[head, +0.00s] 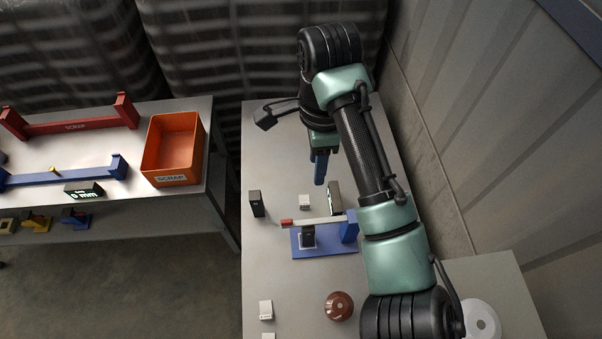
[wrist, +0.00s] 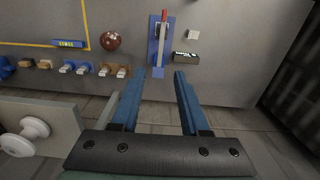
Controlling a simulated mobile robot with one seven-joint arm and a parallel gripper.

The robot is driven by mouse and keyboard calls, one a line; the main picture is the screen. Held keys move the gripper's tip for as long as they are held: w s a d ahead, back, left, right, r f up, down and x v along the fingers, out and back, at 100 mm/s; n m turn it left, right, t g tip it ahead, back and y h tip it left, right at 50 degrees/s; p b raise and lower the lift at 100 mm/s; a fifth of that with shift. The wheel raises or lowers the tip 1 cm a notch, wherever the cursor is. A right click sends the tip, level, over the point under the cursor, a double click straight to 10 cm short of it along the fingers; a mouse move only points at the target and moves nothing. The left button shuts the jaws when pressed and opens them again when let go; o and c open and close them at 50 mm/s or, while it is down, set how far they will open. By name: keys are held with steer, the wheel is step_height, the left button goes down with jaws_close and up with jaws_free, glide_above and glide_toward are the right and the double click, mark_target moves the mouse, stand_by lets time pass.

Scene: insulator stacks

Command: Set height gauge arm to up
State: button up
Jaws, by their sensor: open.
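The height gauge has a blue base (head: 325,243) on the bench, with a blue post (head: 349,229) at its right end in the head view. Its pale arm (head: 318,222) runs out from the post to a red tip (head: 287,223) and looks roughly level, above a small dark block (head: 308,238). The gauge's blue base (wrist: 153,38) and red tip (wrist: 165,14) also show in the wrist view, beyond the fingers. My gripper (head: 320,168) is open and empty, behind the gauge in the head view and apart from it. Both blue fingers (wrist: 160,74) show in the wrist view.
A black block (head: 256,204), a white block (head: 305,201) and a dark display block (head: 335,198) stand near the gauge. A brown disc (head: 339,306) lies in front. An orange scrap bin (head: 174,178) stands on the left table. A wall (head: 455,130) runs along the right.

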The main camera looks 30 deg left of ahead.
step_height(320, 180, down, 13)
steer(key=b, duration=0.1)
steer(key=shift+w+b, duration=0.3)
steer(key=shift+b, duration=0.1)
jaws_close()
steer(key=c, duration=0.7)
jaws_free()
steer(key=o, duration=0.7)
steer(key=shift+r, duration=0.1)
step_height(320, 180, up, 13)
steer(key=p, duration=0.2)
